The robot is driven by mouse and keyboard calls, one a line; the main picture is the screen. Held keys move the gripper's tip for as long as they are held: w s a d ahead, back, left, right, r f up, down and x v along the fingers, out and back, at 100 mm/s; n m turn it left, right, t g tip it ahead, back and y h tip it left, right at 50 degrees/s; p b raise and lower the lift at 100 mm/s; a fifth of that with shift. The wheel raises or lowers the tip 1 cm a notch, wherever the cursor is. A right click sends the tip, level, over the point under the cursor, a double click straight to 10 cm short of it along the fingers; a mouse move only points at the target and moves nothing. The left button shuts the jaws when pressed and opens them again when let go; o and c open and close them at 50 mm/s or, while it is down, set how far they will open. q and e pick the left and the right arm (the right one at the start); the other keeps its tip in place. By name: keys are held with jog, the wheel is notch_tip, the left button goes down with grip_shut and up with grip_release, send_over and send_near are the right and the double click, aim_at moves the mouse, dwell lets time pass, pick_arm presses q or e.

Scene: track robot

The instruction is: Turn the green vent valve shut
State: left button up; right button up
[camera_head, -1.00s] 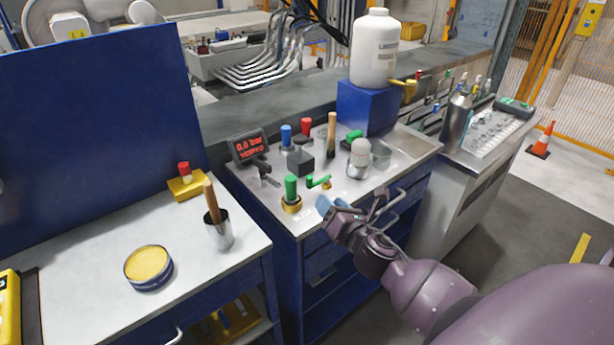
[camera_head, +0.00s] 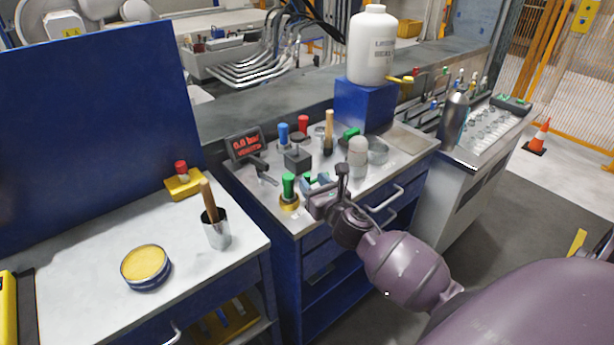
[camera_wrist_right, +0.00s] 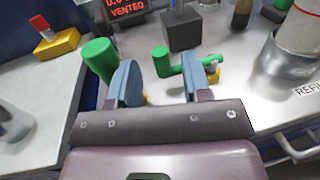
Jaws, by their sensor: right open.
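The green vent valve shows in the right wrist view as a green lever (camera_wrist_right: 166,64) with an upright knob at its left end and a bar running right. In the head view only small green parts of it (camera_head: 308,177) show behind my right gripper (camera_head: 316,184). In the right wrist view, the open blue fingers of my right gripper (camera_wrist_right: 156,74) straddle the knob end, and the right finger crosses in front of the bar. I cannot tell if they touch it. The display (camera_head: 247,144) reads 0.0 bar, vented. My left gripper is out of view.
A green cylinder on a yellow base (camera_head: 289,190) stands close left of the right gripper. The left table (camera_head: 90,240) holds a yellow tin (camera_head: 145,264) and a metal cup (camera_head: 217,234).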

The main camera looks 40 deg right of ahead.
aim_at(309, 178)
jog(key=shift+w+d, duration=0.2)
jog(key=shift+w, duration=1.7)
grip_shut()
